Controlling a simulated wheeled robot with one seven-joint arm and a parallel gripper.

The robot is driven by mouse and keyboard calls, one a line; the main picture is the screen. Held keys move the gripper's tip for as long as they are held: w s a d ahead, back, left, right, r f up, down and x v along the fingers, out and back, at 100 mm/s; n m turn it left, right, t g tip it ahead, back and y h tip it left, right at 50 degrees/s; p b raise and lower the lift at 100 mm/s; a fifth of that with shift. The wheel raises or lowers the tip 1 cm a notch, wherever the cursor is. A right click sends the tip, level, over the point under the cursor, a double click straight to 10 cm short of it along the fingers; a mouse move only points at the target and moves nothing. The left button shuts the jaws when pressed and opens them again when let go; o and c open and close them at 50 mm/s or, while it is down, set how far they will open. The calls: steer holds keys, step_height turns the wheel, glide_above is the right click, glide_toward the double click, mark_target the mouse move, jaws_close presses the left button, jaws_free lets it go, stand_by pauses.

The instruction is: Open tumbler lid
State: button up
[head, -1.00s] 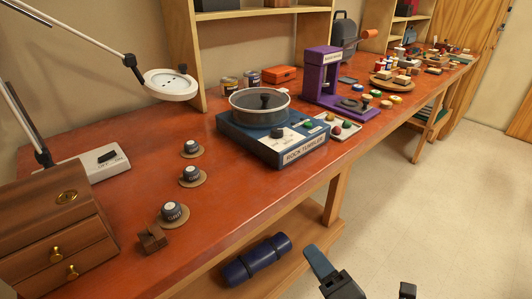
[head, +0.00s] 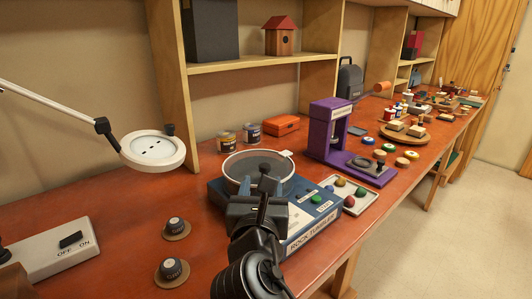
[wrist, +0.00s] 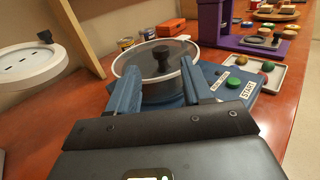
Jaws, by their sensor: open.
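The rock tumbler (head: 312,229) is a blue box on the red-brown bench, with a round drum under a clear lid (head: 243,164). In the wrist view the lid (wrist: 140,66) lies flat on the drum, with a dark knob (wrist: 162,56) at its middle. My gripper (head: 262,187) is open in front of the drum and hides part of the tumbler's front in the head view. In the wrist view its two blue fingers (wrist: 164,88) point toward the drum, one on each side of the knob's line. I see nothing between them but the drum behind.
A white magnifier lamp (head: 153,148) hangs at the left. A tray of coloured stones (head: 355,205) and a purple press (head: 325,130) stand to the right. Two cans (head: 227,141) and an orange box (head: 281,125) are behind. Dark knobs (head: 174,226) sit on the bench front left.

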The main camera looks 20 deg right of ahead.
mark_target(264, 169)
steer(key=shift+x, duration=0.85)
steer(key=x, duration=0.6)
steer(key=shift+w+d+p, duration=0.15)
steer(key=shift+w+p, duration=0.15)
jaws_close()
